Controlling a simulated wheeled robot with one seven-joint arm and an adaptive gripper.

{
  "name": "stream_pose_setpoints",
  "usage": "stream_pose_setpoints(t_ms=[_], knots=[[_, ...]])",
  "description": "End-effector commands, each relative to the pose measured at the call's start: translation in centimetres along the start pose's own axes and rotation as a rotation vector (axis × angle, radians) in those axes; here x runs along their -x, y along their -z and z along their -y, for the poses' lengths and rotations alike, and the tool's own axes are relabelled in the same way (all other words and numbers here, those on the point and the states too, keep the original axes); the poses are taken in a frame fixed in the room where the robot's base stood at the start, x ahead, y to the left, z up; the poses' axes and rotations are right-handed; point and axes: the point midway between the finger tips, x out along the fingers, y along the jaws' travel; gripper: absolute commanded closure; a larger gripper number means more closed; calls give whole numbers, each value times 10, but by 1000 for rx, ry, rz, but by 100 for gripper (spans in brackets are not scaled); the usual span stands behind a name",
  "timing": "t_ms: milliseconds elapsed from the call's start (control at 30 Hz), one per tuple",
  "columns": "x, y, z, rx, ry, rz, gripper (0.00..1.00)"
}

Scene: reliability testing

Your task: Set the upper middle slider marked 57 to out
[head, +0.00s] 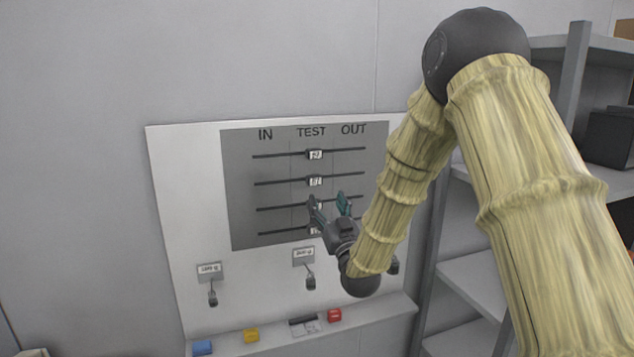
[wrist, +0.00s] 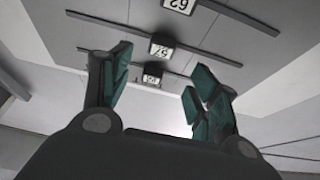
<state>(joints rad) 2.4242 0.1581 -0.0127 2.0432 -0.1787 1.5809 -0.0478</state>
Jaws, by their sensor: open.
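The upper middle slider (head: 315,181) is the second from the top on the dark slider panel (head: 240,200) in the head view. Its small white label is too blurred there to read surely. It stands mid-track under TEST, between IN and OUT. My gripper (head: 328,202) is open and empty, in front of the panel just below this slider. It partly hides the two lower sliders. In the wrist view, the open fingers (wrist: 155,68) frame two farther sliders, of which the nearer (wrist: 161,47) seems to be the upper middle one. I cannot see contact with either.
The top slider (head: 315,155) also stands under TEST. A slider marked 62 (wrist: 180,5) is close in the wrist view. Toggle switches (head: 212,297) and a ledge with blue, yellow and red blocks (head: 334,315) lie below. Grey shelves (head: 470,270) stand at the right.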

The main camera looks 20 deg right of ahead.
Motion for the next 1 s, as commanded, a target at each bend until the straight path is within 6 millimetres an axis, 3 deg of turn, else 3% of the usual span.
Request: stream_pose_setpoints(t_ms=[300, 500, 700, 1000], knots=[[-53, 3, 0, 0, 1, 2, 39], [-78, 1, 0, 0, 1, 3, 39], [-90, 0, 0, 0, 1, 3, 39], [-92, -1, 0, 0, 0, 3, 39]])
